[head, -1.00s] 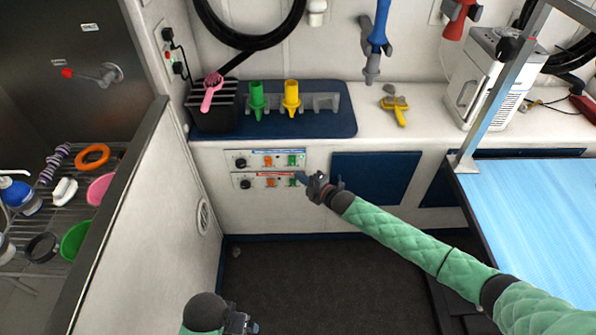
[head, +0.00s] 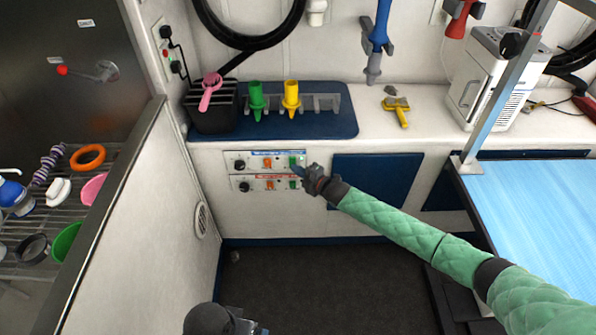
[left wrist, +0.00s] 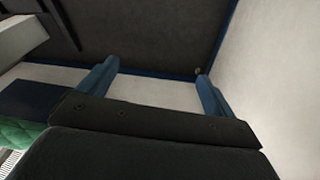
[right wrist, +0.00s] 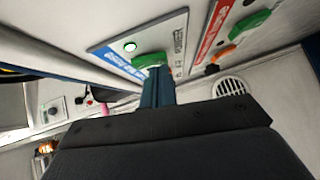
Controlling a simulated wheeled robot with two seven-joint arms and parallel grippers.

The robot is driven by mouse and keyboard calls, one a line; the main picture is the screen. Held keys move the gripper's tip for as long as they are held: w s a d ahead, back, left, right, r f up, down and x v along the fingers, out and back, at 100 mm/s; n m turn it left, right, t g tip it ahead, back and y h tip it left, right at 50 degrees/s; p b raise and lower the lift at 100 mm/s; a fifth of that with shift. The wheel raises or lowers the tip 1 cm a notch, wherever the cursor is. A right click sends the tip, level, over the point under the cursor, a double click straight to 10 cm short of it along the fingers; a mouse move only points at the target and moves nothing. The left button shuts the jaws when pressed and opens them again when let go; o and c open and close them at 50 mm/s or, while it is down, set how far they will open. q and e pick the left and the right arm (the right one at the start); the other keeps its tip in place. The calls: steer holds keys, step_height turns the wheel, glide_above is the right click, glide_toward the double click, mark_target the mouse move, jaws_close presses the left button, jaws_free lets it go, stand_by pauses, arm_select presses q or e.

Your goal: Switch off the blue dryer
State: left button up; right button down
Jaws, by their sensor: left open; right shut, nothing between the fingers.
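The blue dryer (head: 377,38) hangs nozzle-down on the back wall. Below the counter is an upper control panel (head: 255,167) with a blue label, a black knob, an orange switch and a green switch (head: 292,161). My right gripper (head: 299,170) is shut and empty, its tips at that green switch. In the right wrist view, the fingertips (right wrist: 156,80) overlap the green switch (right wrist: 149,60); I cannot tell if they touch. My left gripper (left wrist: 156,72) is open and empty, low over the floor.
A similar red-labelled panel (head: 255,184) sits just below. The counter holds a blue mat (head: 335,125) with green and yellow nozzles. A partition (head: 150,200) stands left and a blue-topped table (head: 540,220) right. The floor between is clear.

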arm_select(q)
step_height(320, 180, down, 3)
steer(key=w+d+b, duration=0.1)
steer(key=d+b, duration=0.1)
steer(key=d, duration=0.1)
arm_select(e)
steer(key=shift+w+r+n+t+y, duration=0.3)
steer(key=shift+r, duration=0.05)
arm_select(q)
steer(key=s+a+r+p, duration=0.2)
steer(key=a+r+p, duration=0.3)
steer(key=a+r, duration=0.15)
step_height(320, 180, down, 23)
steer(key=g+y+p, duration=0.1)
steer(key=p, duration=0.4)
steer(key=shift+w, duration=0.4)
arm_select(e)
steer(key=s+d+r, duration=0.6)
steer(key=d+r, duration=0.3)
steer(key=r, duration=0.1)
steer(key=shift+s+d, duration=0.25)
steer(key=shift+d, duration=0.15)
arm_select(q)
steer(key=shift+r, duration=0.1)
